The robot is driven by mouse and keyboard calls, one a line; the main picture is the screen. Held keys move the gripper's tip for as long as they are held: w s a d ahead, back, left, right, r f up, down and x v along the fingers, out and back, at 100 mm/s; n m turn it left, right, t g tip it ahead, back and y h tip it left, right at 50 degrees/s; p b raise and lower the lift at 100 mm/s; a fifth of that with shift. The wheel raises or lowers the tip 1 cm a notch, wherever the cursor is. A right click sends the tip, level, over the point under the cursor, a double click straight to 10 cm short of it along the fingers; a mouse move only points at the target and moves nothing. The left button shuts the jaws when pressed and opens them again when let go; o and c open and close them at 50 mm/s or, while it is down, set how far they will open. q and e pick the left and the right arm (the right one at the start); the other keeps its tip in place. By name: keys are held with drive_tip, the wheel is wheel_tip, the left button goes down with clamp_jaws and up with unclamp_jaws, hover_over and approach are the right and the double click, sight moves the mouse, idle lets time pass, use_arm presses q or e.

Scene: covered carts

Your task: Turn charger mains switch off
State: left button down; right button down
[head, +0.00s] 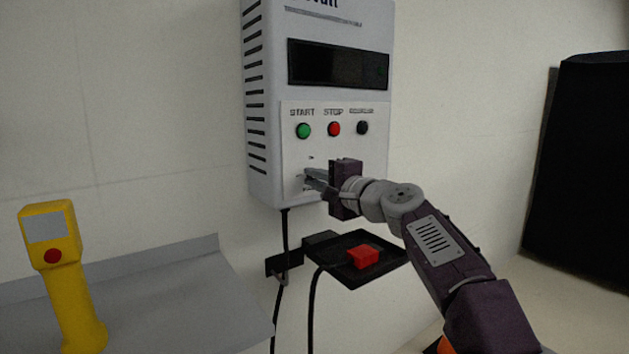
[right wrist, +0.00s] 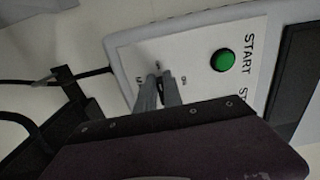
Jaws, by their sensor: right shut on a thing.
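The charger (head: 320,105) is a pale grey box on the wall, with a dark display and a white panel. The mains switch sits low on the panel's left, below the green START button (head: 303,130); my fingers mostly hide it. My right gripper (head: 308,178) reaches in from the right and is shut on the switch. In the right wrist view, the fingers (right wrist: 160,88) meet at the switch beside small printed marks, one reading ON. The switch's exact position cannot be told. My left gripper is not in view.
A red STOP button (head: 334,129) and a black button (head: 362,128) are above my gripper. A black tray (head: 385,262) with a red block (head: 362,256) is below. A yellow handheld device (head: 62,275) stands left by a grey shelf (head: 190,300). Cables hang below the charger.

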drive_tip(key=shift+f, duration=0.1)
drive_tip(key=c, duration=1.5)
unclamp_jaws()
drive_tip(key=b+v, duration=0.3)
drive_tip(key=v, duration=0.6)
